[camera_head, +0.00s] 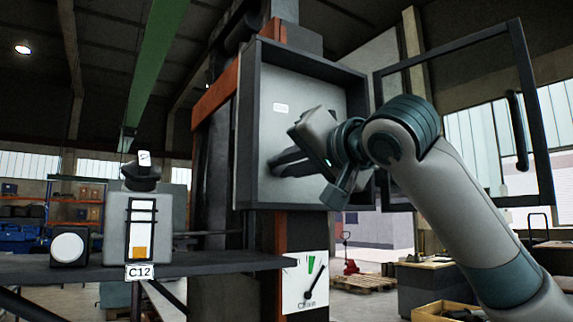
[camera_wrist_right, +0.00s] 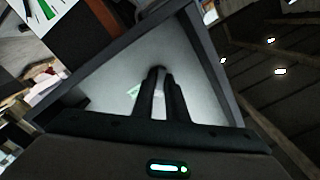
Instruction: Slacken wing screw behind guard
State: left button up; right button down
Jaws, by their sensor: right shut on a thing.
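My right gripper (camera_head: 276,164) reaches into an open shallow box (camera_head: 243,140) with a pale back panel. Its dark fingers point left at the panel, low in the box. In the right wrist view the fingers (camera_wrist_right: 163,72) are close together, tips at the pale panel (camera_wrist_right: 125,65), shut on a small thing. That is where the wing screw sits; the screw itself is hidden by the fingertips. The guard, a dark-framed clear door (camera_head: 522,85) with a handle, stands swung open to the right. My left gripper is in neither view.
A dial gauge (camera_head: 292,295) with a green band hangs below the box. On the left, a shelf (camera_head: 215,264) carries a dispenser-like unit (camera_head: 172,215) above a C12 label and a round-faced block (camera_head: 68,248). The box's raised rim closely surrounds my right gripper.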

jog(key=n+p, duration=0.1)
jog(key=n, duration=0.1)
jog(key=shift+n, duration=0.4)
jog(key=shift+f+n, duration=0.15)
jog(key=shift+n, duration=0.85)
jog(key=shift+p, duration=0.35)
jog(key=n+p, duration=0.1)
jog(key=n, duration=0.1)
jog(key=shift+n, duration=0.3)
jog(key=shift+n+p, duration=0.45)
jog(key=shift+n, duration=0.45)
